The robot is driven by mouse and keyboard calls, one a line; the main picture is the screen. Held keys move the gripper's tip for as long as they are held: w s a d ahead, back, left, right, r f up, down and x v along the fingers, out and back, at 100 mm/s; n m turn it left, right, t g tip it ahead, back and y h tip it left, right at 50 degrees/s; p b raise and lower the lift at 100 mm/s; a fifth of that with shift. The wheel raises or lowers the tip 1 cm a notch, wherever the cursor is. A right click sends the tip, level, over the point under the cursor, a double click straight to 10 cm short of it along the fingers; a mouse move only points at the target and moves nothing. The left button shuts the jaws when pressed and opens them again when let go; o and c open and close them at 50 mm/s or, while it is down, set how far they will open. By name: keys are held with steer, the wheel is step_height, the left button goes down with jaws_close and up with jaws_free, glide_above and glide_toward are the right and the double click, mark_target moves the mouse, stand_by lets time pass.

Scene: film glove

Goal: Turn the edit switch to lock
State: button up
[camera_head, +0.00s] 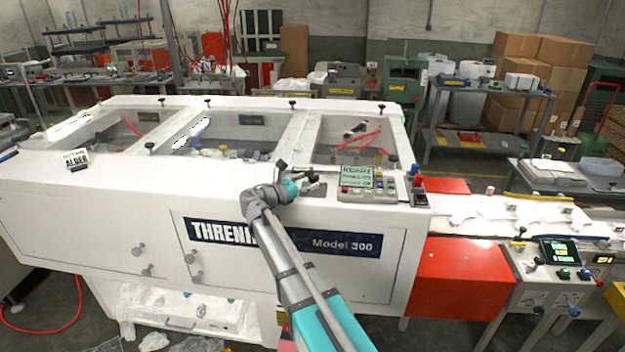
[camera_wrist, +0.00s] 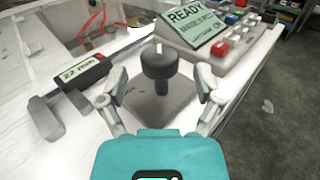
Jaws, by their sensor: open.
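A black round knob on a stem (camera_wrist: 159,64) stands upright on a grey plate (camera_wrist: 160,108) on the machine's white top. I see no readable edit or lock label, so I cannot tell its setting or confirm it is the edit switch. My gripper (camera_wrist: 161,80) is open, with one finger on each side of the knob and visible gaps between. In the head view my gripper (camera_head: 289,183) is over the front edge of the white machine (camera_head: 130,205), left of the control panel.
A control panel with a READY display (camera_head: 357,176) and coloured buttons stands just right of my gripper; the display also shows in the wrist view (camera_wrist: 192,27). A black box labelled 22 mm (camera_wrist: 82,74) lies to the left. Open bays (camera_head: 355,150) lie behind.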

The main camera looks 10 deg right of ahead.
steer(key=shift+x, duration=1.25)
steer(key=c, duration=1.2)
